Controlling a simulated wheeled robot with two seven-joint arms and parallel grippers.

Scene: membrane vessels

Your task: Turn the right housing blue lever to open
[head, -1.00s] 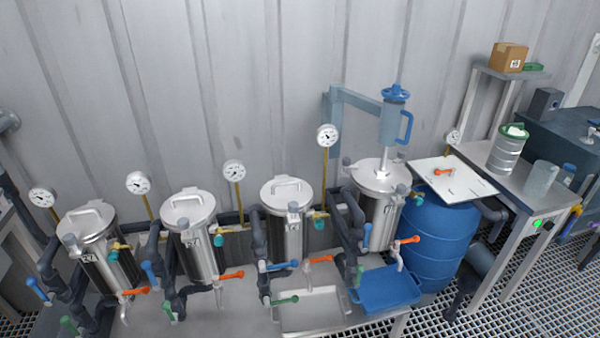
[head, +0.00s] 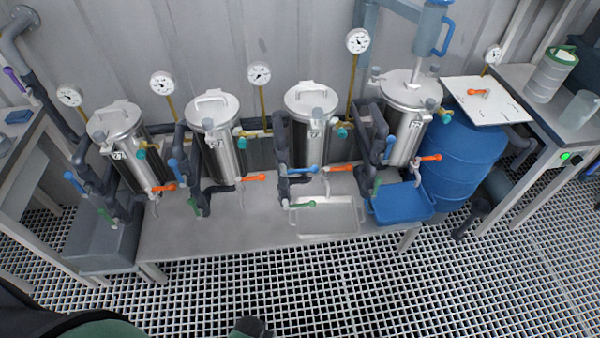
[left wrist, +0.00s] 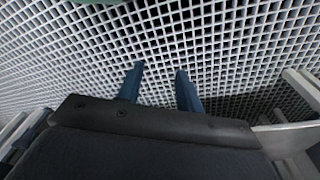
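The right housing (head: 404,130) is the steel vessel at the right end of a row of similar vessels on a bench in the head view. Its blue lever (head: 389,149) stands roughly upright on the dark pipe to the left of its lower body. An orange lever (head: 429,158) sticks out to its right, and a green lever (head: 377,186) is lower down. My left gripper (left wrist: 158,77) is open and empty in the left wrist view, its two blue fingers apart above the floor grating, away from the vessels. My right gripper is not in view.
The bench (head: 215,236) carries a white tray (head: 328,228) and a blue tray (head: 402,214) at its front. A blue barrel (head: 455,165) stands right of the right housing. The grating floor (head: 330,285) before the bench is clear. Other vessels have similar levers.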

